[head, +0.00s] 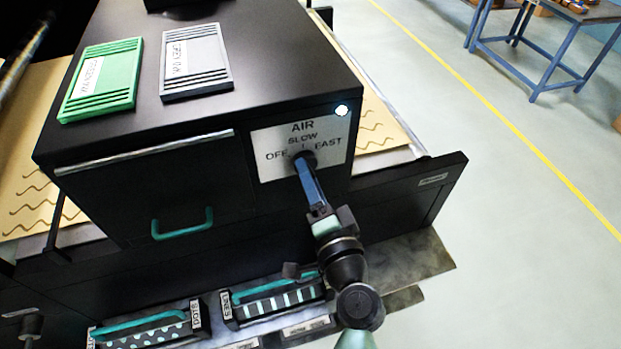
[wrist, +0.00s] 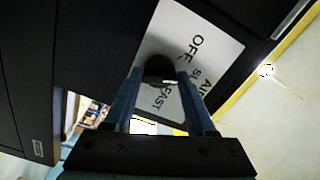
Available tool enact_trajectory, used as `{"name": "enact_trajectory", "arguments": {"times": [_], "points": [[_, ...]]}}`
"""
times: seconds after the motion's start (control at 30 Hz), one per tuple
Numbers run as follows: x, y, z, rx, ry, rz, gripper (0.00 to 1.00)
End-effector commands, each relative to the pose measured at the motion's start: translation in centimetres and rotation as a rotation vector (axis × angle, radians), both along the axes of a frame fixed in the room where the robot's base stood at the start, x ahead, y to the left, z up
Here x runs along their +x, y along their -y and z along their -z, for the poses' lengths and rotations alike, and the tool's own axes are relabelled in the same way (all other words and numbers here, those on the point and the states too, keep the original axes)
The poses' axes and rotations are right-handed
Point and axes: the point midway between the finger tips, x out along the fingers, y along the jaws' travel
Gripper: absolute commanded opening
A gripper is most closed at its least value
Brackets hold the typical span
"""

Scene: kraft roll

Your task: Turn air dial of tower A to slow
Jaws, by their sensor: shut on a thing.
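The air dial (head: 304,160) is a dark round knob on a white plate (head: 335,135) marked AIR, OFF, SLOW and FAST, on the front of a black tower. My gripper (head: 307,168) reaches it from the front, with its blue fingers on the knob. In the wrist view my gripper (wrist: 162,80) has one finger on each side of the dial (wrist: 160,70) and is shut on it. The fingers and the knob's dark face hide the pointer, so I cannot tell which mark it points to.
A drawer with a green handle (head: 183,224) is left of the plate. A green plate (head: 102,78) and a grey plate (head: 195,62) lie on the tower top. Below are two teal-handled stamp holders (head: 272,298). Kraft paper (head: 385,120) runs behind.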

Motion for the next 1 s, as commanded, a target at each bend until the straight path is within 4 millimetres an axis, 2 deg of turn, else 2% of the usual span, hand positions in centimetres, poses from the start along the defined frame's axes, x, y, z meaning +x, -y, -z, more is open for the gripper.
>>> {"name": "enact_trajectory", "arguments": {"times": [0.2, 0.5, 1.0], "points": [[-0.02, 0.03, -0.08, 0.164, -0.054, 0.001, 0.01], [-0.03, 0.01, -0.12, 0.308, -0.101, 0.000, 0.01], [-0.03, 0.02, -0.07, 0.355, -0.116, 0.000, 0.01]]}}
